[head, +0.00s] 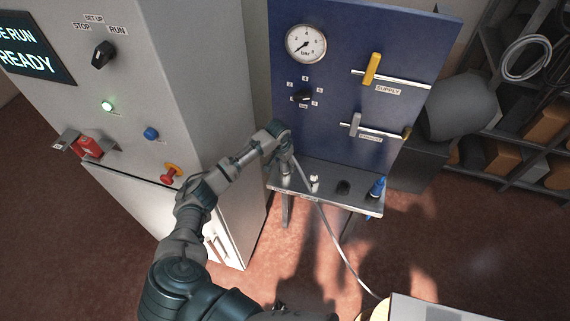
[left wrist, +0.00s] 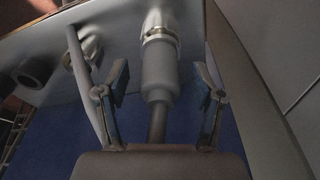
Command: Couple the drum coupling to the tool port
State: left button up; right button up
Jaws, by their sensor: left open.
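My left gripper (head: 283,150) is over the left end of the metal shelf (head: 330,196) below the blue panel. In the left wrist view the open left gripper (left wrist: 160,100) has one finger on each side of a grey cylindrical coupling (left wrist: 159,70). A gap shows on both sides. The coupling has a brass-coloured ring and a dark stem towards my palm; it appears seated on a pale fitting. A pale fitting (head: 314,183) and a dark round port (head: 343,187) stand further right on the shelf. I cannot tell which fitting is the tool port. My right gripper is not seen.
A grey hose (head: 325,225) runs from near the left gripper down to the floor. A blue fitting (head: 377,187) stands at the shelf's right end. The blue panel (head: 335,85) carries a gauge and levers. A grey cabinet (head: 190,100) stands close on the left.

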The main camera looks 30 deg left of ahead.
aim_at(282, 172)
pick_arm(q)
notch_tip(282, 172, up, 10)
jog(key=s, duration=0.2)
jog(key=shift+r, duration=0.2)
jog(key=shift+a+f, duration=0.1)
